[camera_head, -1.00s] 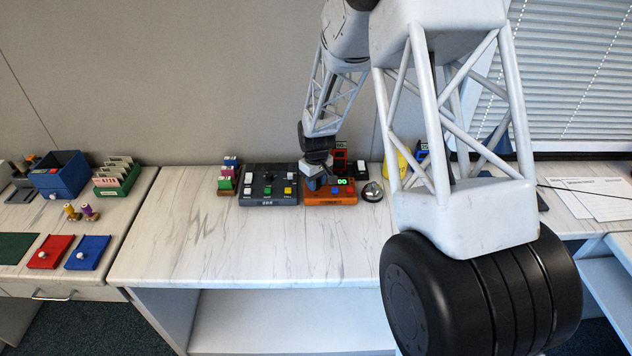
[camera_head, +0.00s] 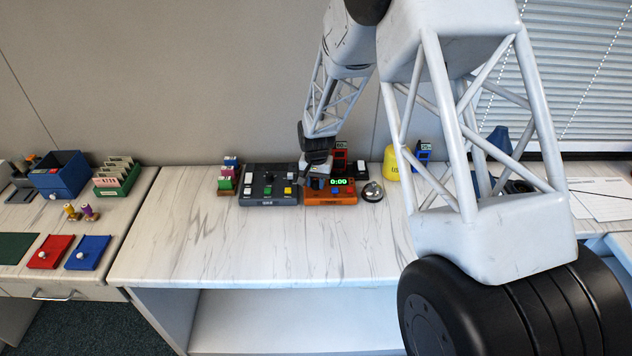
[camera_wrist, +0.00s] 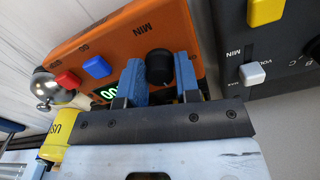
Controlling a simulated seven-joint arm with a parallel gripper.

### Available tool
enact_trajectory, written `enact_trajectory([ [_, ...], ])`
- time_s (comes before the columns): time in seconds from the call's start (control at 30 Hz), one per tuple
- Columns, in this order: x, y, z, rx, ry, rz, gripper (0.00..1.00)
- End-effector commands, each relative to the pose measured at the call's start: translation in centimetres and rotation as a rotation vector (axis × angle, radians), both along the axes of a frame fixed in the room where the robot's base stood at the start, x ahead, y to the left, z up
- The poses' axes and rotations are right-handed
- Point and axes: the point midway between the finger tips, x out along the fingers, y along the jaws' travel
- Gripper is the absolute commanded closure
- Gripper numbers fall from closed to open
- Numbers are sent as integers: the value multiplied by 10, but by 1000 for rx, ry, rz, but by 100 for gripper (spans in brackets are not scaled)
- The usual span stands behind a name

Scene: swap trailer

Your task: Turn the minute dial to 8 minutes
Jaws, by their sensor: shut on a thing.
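The orange timer box (camera_head: 318,200) stands on the white marbled counter, with a lit green display (camera_head: 339,182) on it. The display shows 0:0 and a last digit too small to read surely. In the wrist view the orange box (camera_wrist: 115,48) has a MIN label and a black minute dial (camera_wrist: 160,66). The blue fingers of my gripper (camera_wrist: 160,75) are shut on this dial, one on each side. One finger partly covers the green display there. In the head view my gripper (camera_head: 314,180) is at the box's left part and hides the dial.
A dark grey control panel (camera_head: 269,198) stands close on the left of the orange box. A silver bell (camera_head: 372,191) stands close on its right. A yellow cup (camera_head: 391,164) is behind the bell. The counter in front is clear.

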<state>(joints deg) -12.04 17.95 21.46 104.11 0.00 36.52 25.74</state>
Motion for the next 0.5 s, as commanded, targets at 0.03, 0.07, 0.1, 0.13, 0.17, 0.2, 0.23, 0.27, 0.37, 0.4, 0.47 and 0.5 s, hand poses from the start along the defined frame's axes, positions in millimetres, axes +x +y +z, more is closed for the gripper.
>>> enact_trajectory([
  [0.03,0,0,1,0,-1,-44,93],
  [0.07,0,0,1,1,-1,-72,93],
  [0.1,0,0,1,1,-1,-110,93],
  [0.13,0,0,1,1,-1,-139,93],
  [0.17,0,0,1,1,-1,-167,93],
  [0.2,0,0,1,0,-2,-205,93],
  [0.23,1,0,1,0,-2,-234,93],
  [0.27,1,0,1,0,-2,-262,93],
  [0.37,0,0,1,0,-1,-357,93],
  [0.4,0,0,0,0,-1,-395,93],
  [0.47,0,0,1,0,-1,-451,93],
  [0.5,1,0,1,0,-2,-487,93],
])
